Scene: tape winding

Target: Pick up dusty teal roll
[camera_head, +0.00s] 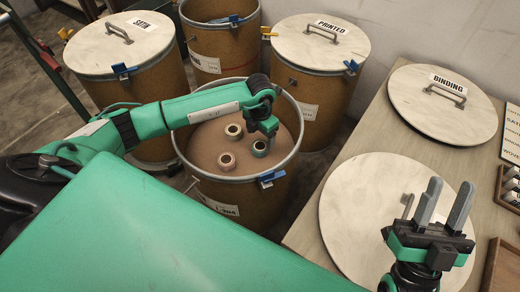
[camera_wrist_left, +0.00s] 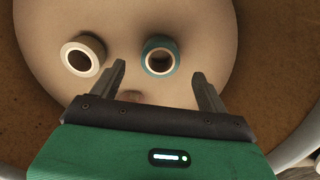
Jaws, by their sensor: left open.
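The dusty teal roll (camera_head: 260,148) sits inside the open drum (camera_head: 205,180), at the right of the rolls there. In the left wrist view the teal roll (camera_wrist_left: 159,56) stands with its hole facing up, ahead of and between my open left fingers (camera_wrist_left: 160,90). My left gripper (camera_head: 268,132) reaches down into the drum, just above the teal roll, and its fingers hold nothing. In the head view the gripper partly covers the teal roll. My right gripper (camera_head: 444,205) is over the table at the right, fingers pointing up and apart, with nothing between them.
A beige roll (camera_wrist_left: 83,57) lies left of the teal roll; other pale rolls (camera_head: 227,160) share the drum. Its wall surrounds my left gripper. Lidded drums (camera_head: 125,45) stand behind. Round lids (camera_head: 440,105) and a wooden tray (camera_head: 505,265) lie on the table.

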